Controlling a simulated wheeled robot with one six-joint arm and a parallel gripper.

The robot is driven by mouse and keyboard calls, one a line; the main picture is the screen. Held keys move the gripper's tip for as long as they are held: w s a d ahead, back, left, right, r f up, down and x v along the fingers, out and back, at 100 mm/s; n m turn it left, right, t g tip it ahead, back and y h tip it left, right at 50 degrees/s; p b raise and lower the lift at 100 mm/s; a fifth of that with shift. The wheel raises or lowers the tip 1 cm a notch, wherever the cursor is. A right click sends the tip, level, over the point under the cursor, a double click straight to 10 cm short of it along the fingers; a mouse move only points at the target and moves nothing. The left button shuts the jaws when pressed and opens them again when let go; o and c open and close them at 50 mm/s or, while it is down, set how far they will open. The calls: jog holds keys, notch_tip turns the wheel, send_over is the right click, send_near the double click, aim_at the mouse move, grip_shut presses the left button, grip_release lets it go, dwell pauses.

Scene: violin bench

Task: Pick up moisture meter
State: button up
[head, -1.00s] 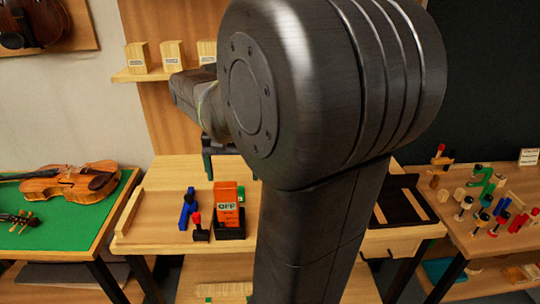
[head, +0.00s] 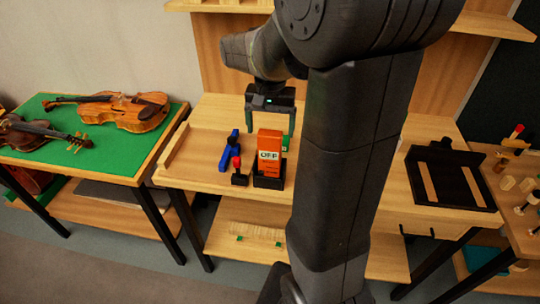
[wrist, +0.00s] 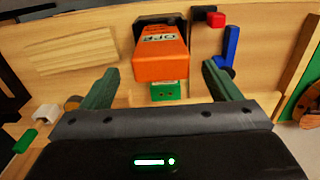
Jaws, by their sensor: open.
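The moisture meter appears to be the orange box-shaped device marked "OFF" (head: 270,152), standing upright in a black holder (head: 268,182) on the wooden bench. In the wrist view the orange device (wrist: 161,58) lies ahead of and between my fingers, with its black holder (wrist: 160,20) beyond it. My gripper (head: 271,122) is above the bench, just behind the device in the head view. In the wrist view my gripper (wrist: 155,88) has its two green-grey fingers spread wide and nothing held between them. A small green block (wrist: 168,90) shows below the device, between the fingers.
A blue clamp-like tool (head: 229,151) and a red-topped black tool (head: 238,172) stand close left of the device. A black tray (head: 450,178) lies at the bench's right. Violins rest on a green-topped table (head: 90,150) at left. Bare bench (head: 195,165) lies left of the tools.

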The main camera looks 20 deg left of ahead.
aim_at(270, 132)
notch_tip(270, 132, down, 5)
jog(key=shift+r+p, duration=0.2)
jog(key=shift+p, duration=0.1)
jog(key=shift+s, duration=0.1)
jog(key=shift+c, duration=0.2)
jog(key=c, duration=1.5)
jog(key=shift+r, duration=0.1)
